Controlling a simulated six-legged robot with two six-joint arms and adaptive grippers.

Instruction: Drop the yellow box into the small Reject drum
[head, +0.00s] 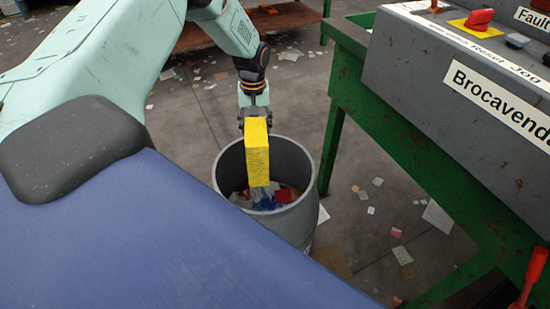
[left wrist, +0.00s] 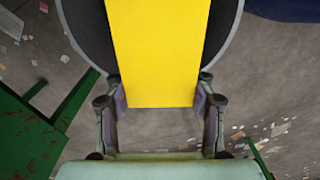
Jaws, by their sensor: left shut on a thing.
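The yellow box (head: 257,155) has small dark print on one side and hangs upright from my left gripper (head: 255,114). In the head view the box overlaps the mouth of a grey drum (head: 300,216), with its lower end in front of the drum's contents. In the left wrist view the yellow box (left wrist: 158,50) lies between the two fingers of my left gripper (left wrist: 158,103), and the dark drum (left wrist: 226,22) shows behind it on both sides. No label is visible on the drum. My right gripper is not in view.
The drum holds red, blue and white scraps. A green-framed bench (head: 380,110) with a grey control panel (head: 440,60) stands close on the right. A red lever (head: 532,275) is at lower right. Paper scraps litter the floor.

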